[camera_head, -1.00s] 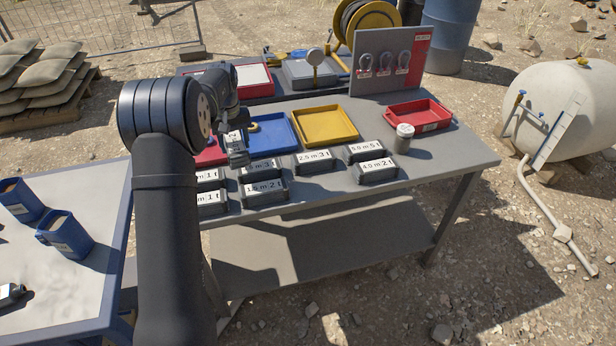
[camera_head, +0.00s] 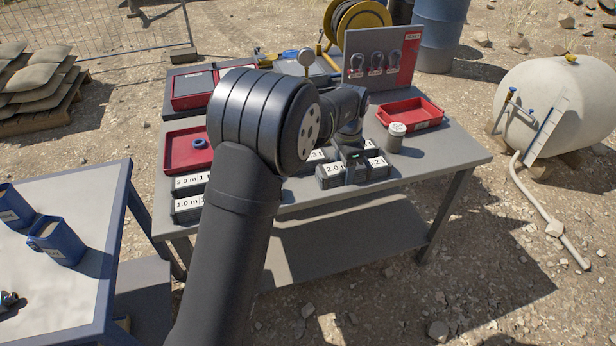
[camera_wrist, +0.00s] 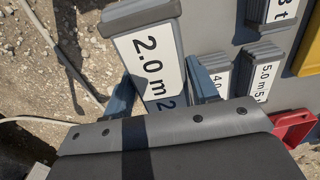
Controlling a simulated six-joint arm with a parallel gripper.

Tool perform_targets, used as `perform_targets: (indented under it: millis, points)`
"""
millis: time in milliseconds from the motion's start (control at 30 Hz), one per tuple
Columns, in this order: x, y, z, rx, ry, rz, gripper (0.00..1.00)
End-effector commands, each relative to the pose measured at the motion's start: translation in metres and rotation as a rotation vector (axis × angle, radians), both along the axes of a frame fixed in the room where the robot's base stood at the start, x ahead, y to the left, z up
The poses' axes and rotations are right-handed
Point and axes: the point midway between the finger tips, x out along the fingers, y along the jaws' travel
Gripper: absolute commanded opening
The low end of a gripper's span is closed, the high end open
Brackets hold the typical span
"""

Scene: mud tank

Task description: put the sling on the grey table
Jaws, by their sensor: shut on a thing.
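My gripper (camera_head: 350,155) is shut on a dark grey sling pack (camera_head: 333,175) with a white label. In the wrist view the held pack (camera_wrist: 152,62) reads "2.0 m 2", the rest cut off by my gripper (camera_wrist: 160,95), and sits between both blue fingers. It looks closer to the camera than the other packs. My arm hides the table's middle.
Other labelled packs (camera_head: 190,184) stand along the table. A red tray (camera_head: 411,112), a white-lidded jar (camera_head: 396,137) and a shackle board (camera_head: 383,62) are to the right and behind. A blue-framed table (camera_head: 75,285) with blue containers is at left.

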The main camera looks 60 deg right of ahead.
Motion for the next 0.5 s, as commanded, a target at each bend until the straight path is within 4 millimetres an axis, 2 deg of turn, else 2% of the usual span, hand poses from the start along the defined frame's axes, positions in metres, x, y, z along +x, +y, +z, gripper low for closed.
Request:
perform_targets:
  millis: [300,500]
  points:
    - [0.070,-0.021,-0.044,0.000,0.000,0.007,0.21]
    - [0.096,-0.029,-0.059,0.000,0.000,0.005,0.21]
